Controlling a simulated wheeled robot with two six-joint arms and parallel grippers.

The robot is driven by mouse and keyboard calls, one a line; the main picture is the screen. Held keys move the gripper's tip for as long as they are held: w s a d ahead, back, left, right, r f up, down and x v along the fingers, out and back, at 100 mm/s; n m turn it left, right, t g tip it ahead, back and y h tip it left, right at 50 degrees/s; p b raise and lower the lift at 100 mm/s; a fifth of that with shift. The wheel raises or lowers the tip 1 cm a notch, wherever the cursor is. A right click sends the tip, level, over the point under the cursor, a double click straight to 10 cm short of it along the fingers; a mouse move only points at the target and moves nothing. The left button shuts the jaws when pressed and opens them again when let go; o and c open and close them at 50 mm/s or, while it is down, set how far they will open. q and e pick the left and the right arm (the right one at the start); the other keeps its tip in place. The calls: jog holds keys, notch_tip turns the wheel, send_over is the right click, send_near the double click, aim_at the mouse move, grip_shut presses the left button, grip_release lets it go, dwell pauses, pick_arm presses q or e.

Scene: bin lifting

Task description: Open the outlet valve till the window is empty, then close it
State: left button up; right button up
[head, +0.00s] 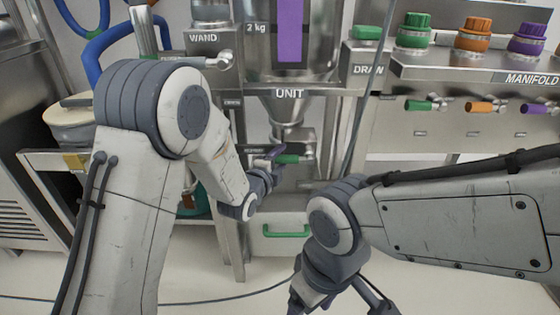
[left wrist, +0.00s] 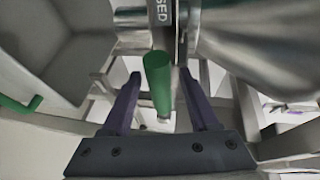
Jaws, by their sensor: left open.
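The green outlet valve handle (head: 287,159) sits under the steel cone of the unit (head: 290,105) in the head view. In the left wrist view the handle (left wrist: 157,80) lies between the two purple fingers of my left gripper (left wrist: 160,88), with a gap on each side. My left gripper (head: 276,160) is open around the handle. A label ending in "SED" shows beside the handle's root. The unit's window (head: 290,30) is filled with purple in the part that shows; its top is out of frame. My right gripper (head: 299,296) hangs low, partly cut off, its jaws unclear.
The manifold (head: 480,75) at the right has green, orange and purple caps and small valves. A green button (head: 367,32) marked DRAW is beside the unit. A drawer with a green handle (head: 287,231) is below. Blue hoses hang at the left.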

pick_arm(q)
grip_shut()
dwell(1.4)
